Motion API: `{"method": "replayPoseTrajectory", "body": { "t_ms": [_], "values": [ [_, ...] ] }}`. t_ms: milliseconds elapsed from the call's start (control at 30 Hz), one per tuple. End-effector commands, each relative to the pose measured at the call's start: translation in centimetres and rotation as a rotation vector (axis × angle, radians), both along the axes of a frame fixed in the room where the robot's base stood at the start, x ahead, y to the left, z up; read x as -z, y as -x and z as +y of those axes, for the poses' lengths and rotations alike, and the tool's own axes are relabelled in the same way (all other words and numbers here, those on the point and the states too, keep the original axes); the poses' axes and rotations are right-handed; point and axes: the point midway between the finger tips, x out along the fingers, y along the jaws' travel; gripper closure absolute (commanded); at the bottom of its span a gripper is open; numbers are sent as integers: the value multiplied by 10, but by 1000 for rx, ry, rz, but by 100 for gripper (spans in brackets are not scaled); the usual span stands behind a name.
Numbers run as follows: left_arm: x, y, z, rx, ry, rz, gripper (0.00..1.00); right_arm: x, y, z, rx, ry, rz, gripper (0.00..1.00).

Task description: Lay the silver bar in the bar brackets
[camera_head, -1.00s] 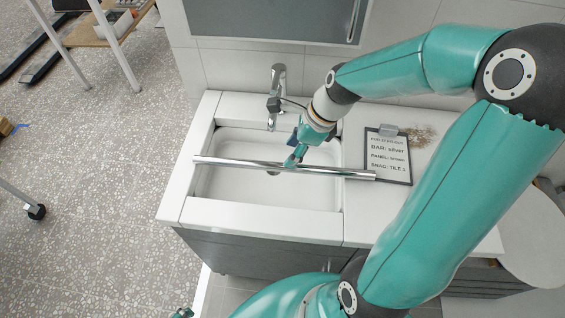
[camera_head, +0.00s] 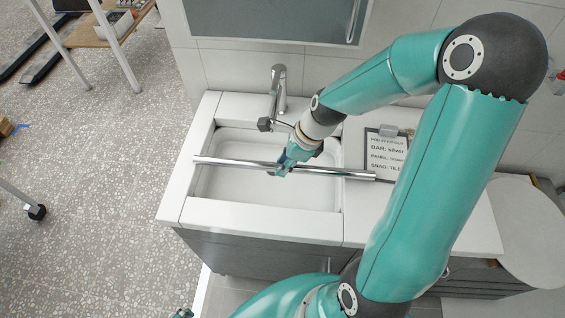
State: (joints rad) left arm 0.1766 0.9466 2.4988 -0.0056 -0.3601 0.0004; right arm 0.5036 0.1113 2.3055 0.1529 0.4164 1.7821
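The silver bar (camera_head: 222,163) is a long, thin, shiny rod. It lies across the white sink (camera_head: 187,175), its left end over the left rim and its right end on the counter by the clipboard. I cannot make out the bar brackets.
A chrome faucet (camera_head: 279,85) stands behind the sink, close to my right wrist. A clipboard (camera_head: 385,150) lies on the counter, partly behind my arm. A grey cabinet (camera_head: 270,18) hangs above. A white-legged table (camera_head: 118,45) stands far left. Speckled floor at left is largely clear.

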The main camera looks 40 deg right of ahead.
Motion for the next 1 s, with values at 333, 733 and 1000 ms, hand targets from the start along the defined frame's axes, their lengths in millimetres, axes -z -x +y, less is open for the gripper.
{"method": "replayPoseTrajectory", "body": {
  "t_ms": [333,733,1000],
  "values": [
    [0,0,0,0,0,0,0,-1,0,0,2,1,-2,100],
    [-3,0,0,0,0,0,0,-11,-1,0,1,0,-4,100],
    [-9,0,0,0,0,0,0,-51,-2,-1,-1,3,-8,100]
  ]
}}
